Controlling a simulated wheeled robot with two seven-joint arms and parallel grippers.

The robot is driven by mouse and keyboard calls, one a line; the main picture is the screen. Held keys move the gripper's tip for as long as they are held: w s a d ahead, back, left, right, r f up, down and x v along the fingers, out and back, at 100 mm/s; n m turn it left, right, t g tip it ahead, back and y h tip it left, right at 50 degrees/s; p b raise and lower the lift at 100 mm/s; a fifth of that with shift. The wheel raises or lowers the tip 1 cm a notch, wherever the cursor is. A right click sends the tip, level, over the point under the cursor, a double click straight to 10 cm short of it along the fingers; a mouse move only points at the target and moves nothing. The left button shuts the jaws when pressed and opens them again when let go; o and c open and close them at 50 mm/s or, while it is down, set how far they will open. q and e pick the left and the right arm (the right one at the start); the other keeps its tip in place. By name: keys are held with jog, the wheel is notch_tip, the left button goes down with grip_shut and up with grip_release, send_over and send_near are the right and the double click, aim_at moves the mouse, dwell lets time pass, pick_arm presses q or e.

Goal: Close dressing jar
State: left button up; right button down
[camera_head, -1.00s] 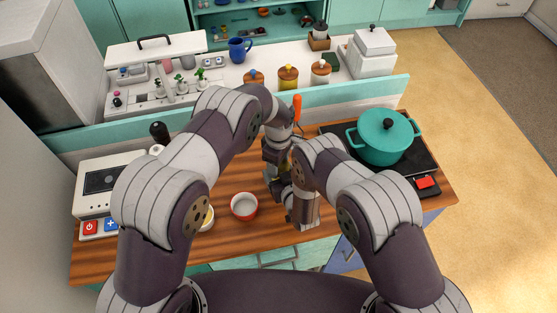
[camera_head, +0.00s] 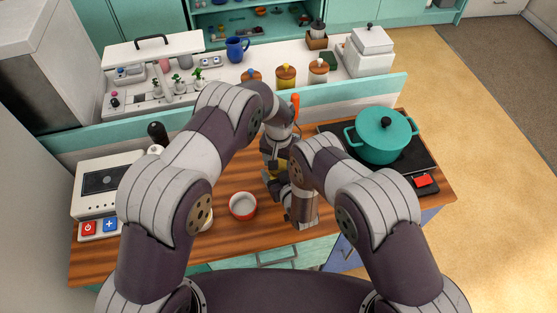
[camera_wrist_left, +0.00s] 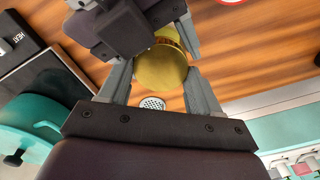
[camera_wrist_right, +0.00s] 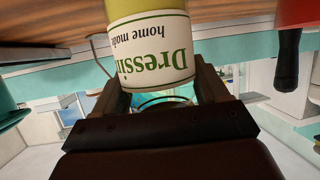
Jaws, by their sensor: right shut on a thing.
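In the left wrist view a round gold lid (camera_wrist_left: 166,66) lies between the fingertips of my left gripper (camera_wrist_left: 161,70). Whether the fingers press on it, or it rests on the jar, I cannot tell.
A red-rimmed white bowl (camera_head: 243,206) stands left of my grippers on the wooden counter (camera_head: 225,235). A teal pot (camera_head: 383,138) sits on the black hob at right. A white appliance (camera_head: 100,187) stands at left. A raised teal ledge runs behind.

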pick_arm(q)
jog(key=o, duration=0.3)
jog(key=shift+r, duration=2.25)
jog(key=shift+w+r, duration=0.1)
jog(key=shift+c, duration=0.4)
notch_tip(320, 180, up, 3)
jog(key=n, duration=0.5)
jog(key=shift+d+n, duration=0.1)
jog(key=shift+n, duration=1.4)
jog(key=n, duration=0.3)
jog(key=shift+s, duration=0.35)
